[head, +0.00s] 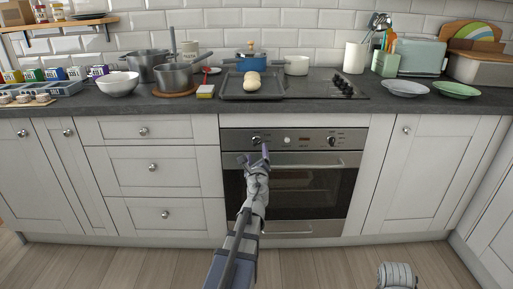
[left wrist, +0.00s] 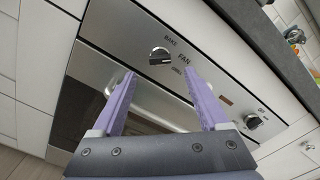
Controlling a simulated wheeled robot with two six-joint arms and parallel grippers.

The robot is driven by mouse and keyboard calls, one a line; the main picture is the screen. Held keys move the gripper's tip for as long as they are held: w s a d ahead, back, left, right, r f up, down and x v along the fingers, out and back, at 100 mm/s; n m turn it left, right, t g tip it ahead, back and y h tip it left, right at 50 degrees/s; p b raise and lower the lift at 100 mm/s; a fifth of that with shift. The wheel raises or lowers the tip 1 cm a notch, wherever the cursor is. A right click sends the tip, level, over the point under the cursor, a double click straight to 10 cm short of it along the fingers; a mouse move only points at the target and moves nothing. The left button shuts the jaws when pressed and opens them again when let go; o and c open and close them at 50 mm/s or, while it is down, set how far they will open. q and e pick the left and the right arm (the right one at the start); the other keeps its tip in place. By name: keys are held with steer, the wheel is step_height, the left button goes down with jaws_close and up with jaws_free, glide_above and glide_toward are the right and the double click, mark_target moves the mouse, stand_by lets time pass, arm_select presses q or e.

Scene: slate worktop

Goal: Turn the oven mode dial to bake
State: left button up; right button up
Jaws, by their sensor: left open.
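The oven (head: 289,180) has a steel control panel with a black-and-silver dial at its left; this dial (left wrist: 160,56) shows large in the left wrist view, below the word BAKE and beside FAN. A third label under it is too small to read surely. Its grip bar lies roughly level in that picture; which label it points to I cannot tell. My left gripper (head: 256,153) is open in front of the panel, its purple fingertips (left wrist: 160,74) spread either side of the dial's line and apparently short of it.
A second dial (head: 332,141) sits at the panel's right. The oven door handle (head: 305,163) runs just below the panel. The worktop (head: 215,106) edge overhangs above, carrying a tray (head: 270,94) and pots. The floor in front is clear.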

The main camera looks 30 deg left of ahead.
mark_target(256, 142)
arm_select(q)
steer(key=x, duration=0.7)
steer(key=shift+w+a, duration=0.2)
steer(key=shift+w, duration=0.05)
jaws_close()
stand_by(0.4)
